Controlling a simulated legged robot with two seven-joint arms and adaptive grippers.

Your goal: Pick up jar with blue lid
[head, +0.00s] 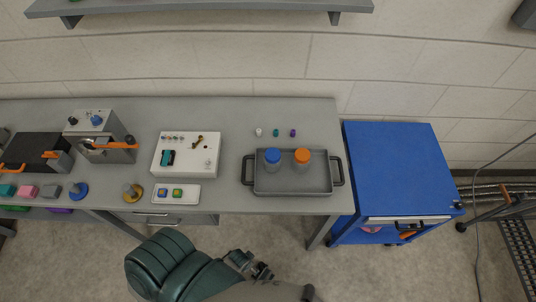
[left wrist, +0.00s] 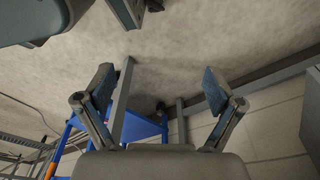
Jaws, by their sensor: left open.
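The jar with the blue lid (head: 272,157) stands upright in the left half of a grey tray on the bench. A similar jar with an orange lid (head: 302,157) stands to its right in the same tray. My left gripper (head: 250,264) is low in front of the bench, below the tray in the head view and well apart from the jars. In the left wrist view my left gripper (left wrist: 158,105) has its two fingers spread wide with nothing between them. No jar shows in that view. My right gripper is not in view.
The grey tray (head: 292,187) has a handle at each end and sits near the bench's front edge. A white box (head: 186,154) stands to its left, and small vials (head: 276,132) stand behind it. A blue cabinet (head: 395,165) stands right of the bench. A shelf (head: 200,8) hangs above.

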